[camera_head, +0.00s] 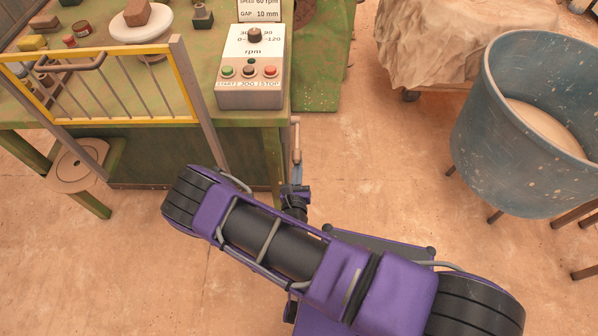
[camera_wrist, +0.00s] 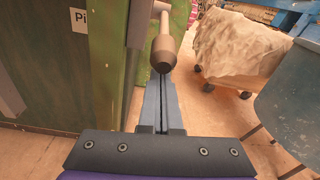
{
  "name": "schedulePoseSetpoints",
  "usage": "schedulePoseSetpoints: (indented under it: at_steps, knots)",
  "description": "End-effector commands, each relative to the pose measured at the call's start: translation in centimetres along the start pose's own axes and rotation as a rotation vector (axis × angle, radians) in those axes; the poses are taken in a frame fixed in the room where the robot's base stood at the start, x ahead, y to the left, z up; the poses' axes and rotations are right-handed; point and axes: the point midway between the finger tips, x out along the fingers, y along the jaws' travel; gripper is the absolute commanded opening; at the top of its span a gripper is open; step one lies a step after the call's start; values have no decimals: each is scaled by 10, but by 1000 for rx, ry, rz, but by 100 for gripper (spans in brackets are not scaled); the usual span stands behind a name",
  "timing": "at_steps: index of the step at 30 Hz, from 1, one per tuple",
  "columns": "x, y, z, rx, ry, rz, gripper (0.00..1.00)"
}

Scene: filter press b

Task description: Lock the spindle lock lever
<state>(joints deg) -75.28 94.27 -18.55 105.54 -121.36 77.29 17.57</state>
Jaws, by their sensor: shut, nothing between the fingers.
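The spindle lock lever (camera_head: 296,142) is on the right side of the green bench, near its front corner. In the wrist view its brown rounded grip (camera_wrist: 164,47) hangs down from a pale metal part at the top. My gripper (camera_wrist: 162,80) is shut and empty, its two grey fingers side by side and pointing at the lower end of the grip. The tips overlap the grip's end in the picture; I cannot tell whether they touch. In the head view my gripper (camera_head: 297,172) is small, just below the lever and partly hidden by my wrist.
The green bench (camera_head: 150,135) carries a control box (camera_head: 252,85) with a dial and buttons, and a yellow-framed guard (camera_head: 188,82). A blue tub (camera_head: 500,150) and a covered heap (camera_head: 440,45) stand to the right.

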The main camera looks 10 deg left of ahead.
Motion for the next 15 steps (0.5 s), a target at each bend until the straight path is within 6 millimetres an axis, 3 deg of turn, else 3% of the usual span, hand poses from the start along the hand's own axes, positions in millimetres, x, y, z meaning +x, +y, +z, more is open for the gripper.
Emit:
schedulePoseSetpoints:
  at_steps: [15]
  knots:
    - [-4,0,10,1,0,0,0]
